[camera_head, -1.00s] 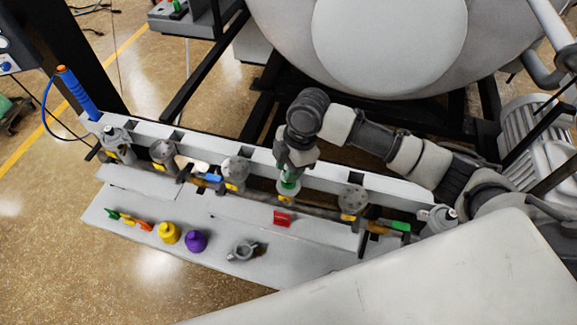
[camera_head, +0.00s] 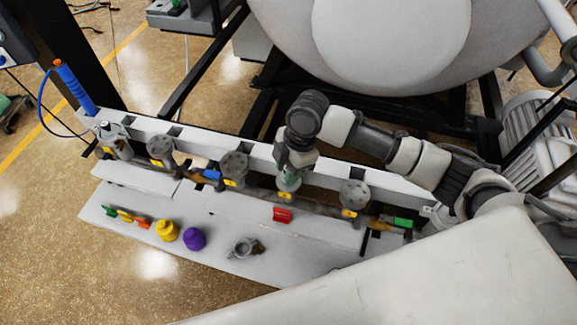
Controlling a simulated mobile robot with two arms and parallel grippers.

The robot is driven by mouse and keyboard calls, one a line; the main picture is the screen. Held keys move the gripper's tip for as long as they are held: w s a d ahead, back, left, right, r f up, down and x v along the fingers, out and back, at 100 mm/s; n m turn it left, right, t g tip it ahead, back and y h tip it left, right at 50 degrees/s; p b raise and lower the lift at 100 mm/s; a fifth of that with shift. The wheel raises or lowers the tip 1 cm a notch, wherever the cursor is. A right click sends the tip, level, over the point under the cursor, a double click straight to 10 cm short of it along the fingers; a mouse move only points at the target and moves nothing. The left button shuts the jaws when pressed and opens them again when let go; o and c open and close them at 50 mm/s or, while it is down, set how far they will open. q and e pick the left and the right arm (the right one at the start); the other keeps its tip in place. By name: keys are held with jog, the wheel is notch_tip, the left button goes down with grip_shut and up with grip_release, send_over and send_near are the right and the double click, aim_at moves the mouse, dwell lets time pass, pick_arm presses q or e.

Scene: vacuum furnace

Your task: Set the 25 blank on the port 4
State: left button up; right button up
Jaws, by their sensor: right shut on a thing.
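My right gripper (camera_head: 291,166) comes in from the right and points down at the rail. It is shut on a small blank with green on it (camera_head: 290,175), mostly hidden between the fingers. The blank is right at the top of a port (camera_head: 286,194) with a yellow tag, the fourth along the rail from the left. I cannot tell whether it is fully seated. My left gripper is not in view.
Neighbouring ports with grey round tops stand left (camera_head: 235,165) and right (camera_head: 354,194) of the gripper. On the tray (camera_head: 210,258) are a yellow knob (camera_head: 167,231), a purple knob (camera_head: 194,239), a grey clamp (camera_head: 243,248) and small coloured pieces. A red block (camera_head: 282,215) lies nearer the rail.

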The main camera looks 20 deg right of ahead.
jog(key=shift+f, duration=0.1)
jog(key=o, duration=1)
jog(key=b+v, duration=0.2)
jog(key=v, duration=0.8)
jog(key=shift+r, duration=0.35)
